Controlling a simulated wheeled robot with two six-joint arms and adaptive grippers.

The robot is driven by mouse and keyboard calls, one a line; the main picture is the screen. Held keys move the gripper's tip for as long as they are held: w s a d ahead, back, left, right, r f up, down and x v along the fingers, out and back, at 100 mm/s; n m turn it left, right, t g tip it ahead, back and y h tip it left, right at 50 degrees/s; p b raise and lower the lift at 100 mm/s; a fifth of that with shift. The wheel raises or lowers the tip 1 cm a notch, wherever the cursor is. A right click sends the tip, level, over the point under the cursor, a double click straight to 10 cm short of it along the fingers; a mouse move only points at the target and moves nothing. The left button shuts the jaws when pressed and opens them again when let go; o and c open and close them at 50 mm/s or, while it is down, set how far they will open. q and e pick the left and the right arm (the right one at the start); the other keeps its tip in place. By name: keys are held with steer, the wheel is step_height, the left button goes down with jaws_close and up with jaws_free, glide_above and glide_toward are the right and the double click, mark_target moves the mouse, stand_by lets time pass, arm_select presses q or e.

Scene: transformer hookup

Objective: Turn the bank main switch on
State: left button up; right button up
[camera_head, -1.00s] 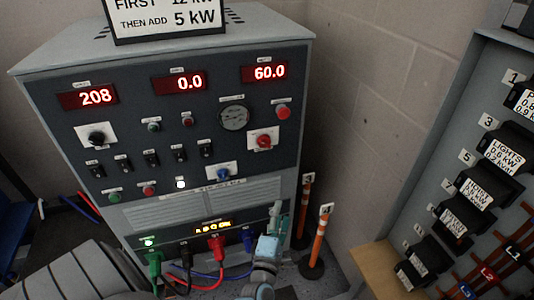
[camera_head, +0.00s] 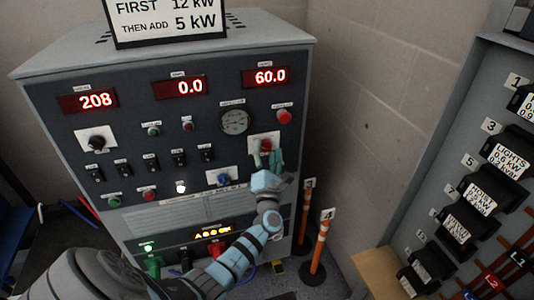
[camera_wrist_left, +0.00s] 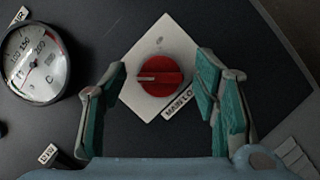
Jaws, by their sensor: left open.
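The main switch is a red rotary knob (camera_head: 265,145) on a white plate (camera_wrist_left: 146,48), on the right of the dark cabinet panel. In the left wrist view the red knob (camera_wrist_left: 160,76) shows a pointer mark toward the left, and a partly hidden label beside it starts "MAIN LO". My left gripper (camera_head: 268,160) is open in front of the knob. In the left wrist view its teal fingers (camera_wrist_left: 161,68) stand on either side of the knob, with gaps between. In the head view the fingers cover the knob's lower part. My right gripper is not in view.
A round gauge (camera_head: 234,121) sits left of the knob, a red button (camera_head: 284,116) above right, and a blue knob (camera_head: 224,178) below left. Orange posts (camera_head: 318,248) stand right of the cabinet. A breaker rack (camera_head: 470,215) is at far right.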

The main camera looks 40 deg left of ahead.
arm_select(q)
steer(key=c, duration=1.2)
steer(key=shift+o, duration=0.2)
steer(key=shift+r+m+h+p, duration=0.2)
steer(key=shift+m+h+p, duration=0.2)
steer(key=shift+m+p, duration=0.65)
steer(key=m+g+h+p, duration=0.1)
steer(key=m+p, duration=0.2)
steer(key=p, duration=0.2)
steer(key=m+h+p, duration=0.1)
steer(key=m+p, duration=0.3)
steer(key=p, duration=0.1)
steer(key=m+g+h+p, duration=0.1)
steer(key=m+p, duration=0.3)
steer(key=p, duration=0.1)
steer(key=shift+r+g, duration=0.2)
steer(key=shift+g, duration=0.1)
steer(key=shift+f+m+g+p, duration=0.15)
steer(key=shift+m+g+p, duration=0.45)
steer(key=shift+m+p, duration=0.4)
steer(key=shift+f+m+g, duration=0.1)
steer(key=shift+m+g, duration=0.4)
steer(key=shift+m, duration=0.45)
